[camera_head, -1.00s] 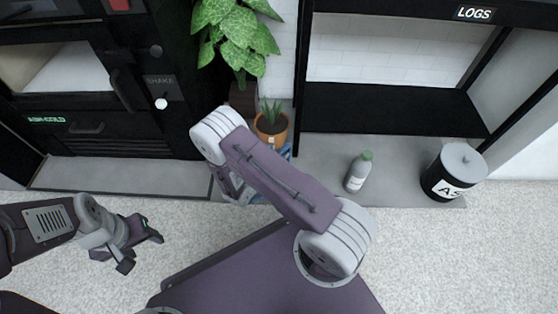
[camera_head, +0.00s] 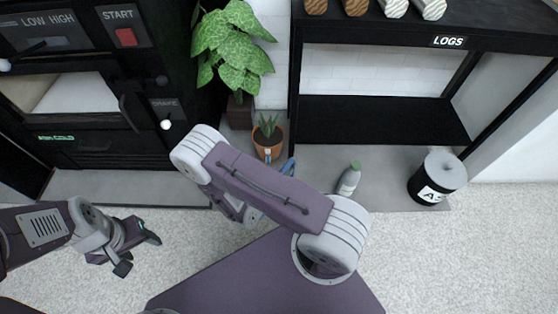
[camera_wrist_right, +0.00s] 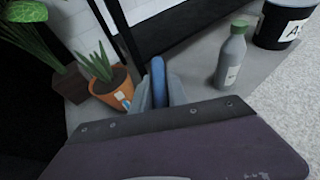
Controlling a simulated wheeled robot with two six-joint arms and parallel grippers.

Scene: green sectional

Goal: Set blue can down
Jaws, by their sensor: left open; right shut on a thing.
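The blue can (camera_wrist_right: 158,82) shows as a narrow blue shape between the fingers of my right gripper (camera_wrist_right: 161,92) in the right wrist view. That gripper is shut on it. In the head view only a bit of blue (camera_head: 288,167) shows beside my right arm, which hides most of the gripper. The can is close to the potted plant and the grey floor slab (camera_head: 390,185); I cannot tell whether it touches the slab. My left gripper (camera_head: 138,248) is open and empty above the pale carpet at the left.
An orange pot with a spiky plant (camera_head: 268,140) stands left of the can. A grey bottle with a green cap (camera_head: 347,182) and a black bin (camera_head: 436,180) stand to the right. A black shelf (camera_head: 380,118) is behind. Slab between bottle and bin is clear.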

